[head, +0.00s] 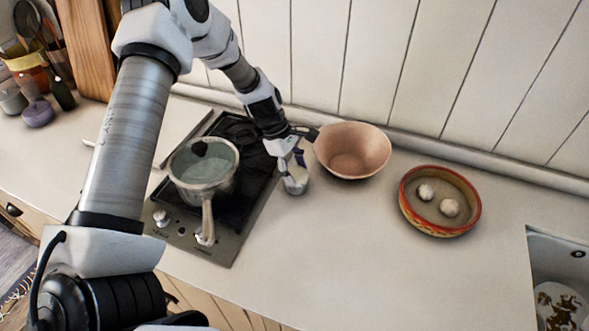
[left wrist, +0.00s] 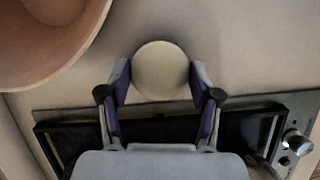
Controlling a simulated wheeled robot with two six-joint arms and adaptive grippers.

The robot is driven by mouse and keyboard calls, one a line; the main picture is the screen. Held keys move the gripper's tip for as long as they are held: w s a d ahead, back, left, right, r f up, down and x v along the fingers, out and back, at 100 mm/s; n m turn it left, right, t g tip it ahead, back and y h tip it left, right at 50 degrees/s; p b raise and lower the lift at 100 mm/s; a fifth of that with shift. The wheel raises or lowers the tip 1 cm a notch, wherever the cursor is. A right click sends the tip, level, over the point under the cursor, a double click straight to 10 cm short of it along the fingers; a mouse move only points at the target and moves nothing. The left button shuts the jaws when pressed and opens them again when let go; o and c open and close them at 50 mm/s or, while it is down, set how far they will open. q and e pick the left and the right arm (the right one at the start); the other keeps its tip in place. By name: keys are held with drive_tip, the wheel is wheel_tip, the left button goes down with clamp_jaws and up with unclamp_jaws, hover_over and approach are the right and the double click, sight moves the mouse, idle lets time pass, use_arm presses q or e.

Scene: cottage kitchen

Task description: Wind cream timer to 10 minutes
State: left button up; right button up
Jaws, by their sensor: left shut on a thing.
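The cream timer (left wrist: 160,62) shows from above as a round, pale top in the left wrist view. My left gripper (left wrist: 160,80) has a finger on each side of it and is shut on it. In the head view the timer (head: 297,187) stands on the counter just right of the hob, partly hidden by my left gripper (head: 291,164), which comes down from above. I cannot make out a dial mark or a minute setting. My right gripper is in neither view.
A pinkish bowl (head: 353,150) stands close behind and right of the timer. A red-rimmed dish (head: 408,202) holds two pale balls. The front counter is clear; a sink (head: 557,258) is at right.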

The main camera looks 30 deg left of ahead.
use_arm(q)
drive_tip(key=shift+s+f, duration=0.15)
drive_tip(key=o, duration=1.1)
drive_tip(key=shift+o, duration=0.2)
drive_tip(key=v, duration=1.2)
drive_tip(key=shift+w, duration=0.2)
drive_tip(key=shift+d, duration=0.15)
